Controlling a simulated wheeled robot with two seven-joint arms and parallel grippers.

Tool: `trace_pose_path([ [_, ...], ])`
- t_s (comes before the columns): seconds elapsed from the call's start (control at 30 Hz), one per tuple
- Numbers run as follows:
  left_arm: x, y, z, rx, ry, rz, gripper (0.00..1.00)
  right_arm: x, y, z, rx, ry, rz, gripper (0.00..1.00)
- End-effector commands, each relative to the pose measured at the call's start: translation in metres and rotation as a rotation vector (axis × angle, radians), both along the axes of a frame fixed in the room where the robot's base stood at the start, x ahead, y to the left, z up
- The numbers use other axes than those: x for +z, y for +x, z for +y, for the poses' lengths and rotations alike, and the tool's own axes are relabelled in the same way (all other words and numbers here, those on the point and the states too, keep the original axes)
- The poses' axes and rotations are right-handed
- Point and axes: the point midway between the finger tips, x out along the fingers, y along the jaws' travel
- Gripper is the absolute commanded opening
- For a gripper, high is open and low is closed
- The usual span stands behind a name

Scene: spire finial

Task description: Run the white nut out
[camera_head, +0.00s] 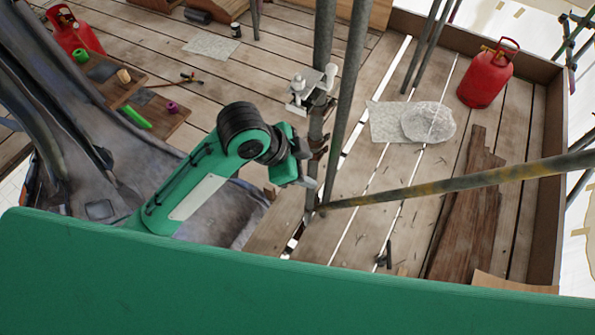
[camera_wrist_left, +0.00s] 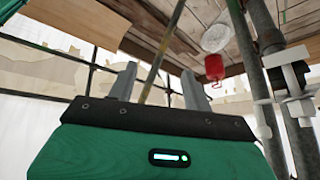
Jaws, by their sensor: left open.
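A pale grey-white fitting (camera_head: 312,88) is fixed to an upright scaffold pole (camera_head: 318,45) in the head view. It has small whitish knobs, but I cannot tell which is the white nut. The fitting also shows at the right of the left wrist view (camera_wrist_left: 287,65). My left gripper (camera_head: 307,182) is beside the poles, below and apart from the fitting in the picture. In the left wrist view its two fingers (camera_wrist_left: 160,82) stand apart with nothing between them. My right gripper is not in view.
A second pole (camera_head: 350,90) leans close by, and a rusty yellowish pole (camera_head: 450,188) crosses to the right. A dark plank (camera_head: 470,210) lies at right.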

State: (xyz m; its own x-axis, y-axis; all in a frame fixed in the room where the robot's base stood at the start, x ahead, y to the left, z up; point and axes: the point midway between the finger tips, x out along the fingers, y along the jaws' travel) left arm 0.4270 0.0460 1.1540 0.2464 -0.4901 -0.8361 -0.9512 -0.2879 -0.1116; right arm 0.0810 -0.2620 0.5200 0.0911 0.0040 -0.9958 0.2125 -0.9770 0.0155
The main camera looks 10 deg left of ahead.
Motion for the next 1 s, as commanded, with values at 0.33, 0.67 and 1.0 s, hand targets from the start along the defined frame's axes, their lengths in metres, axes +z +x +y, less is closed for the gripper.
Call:
trace_pose_path([
  [0.33,-0.018,-0.008,0.012,0.143,-0.037,0.038,0.5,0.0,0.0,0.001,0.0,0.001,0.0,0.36],
  [0.67,-0.02,-0.009,0.015,0.168,-0.041,0.041,0.5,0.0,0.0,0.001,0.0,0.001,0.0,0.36],
  [1.0,-0.02,-0.009,0.014,0.167,-0.041,0.042,0.5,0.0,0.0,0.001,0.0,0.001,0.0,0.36],
])
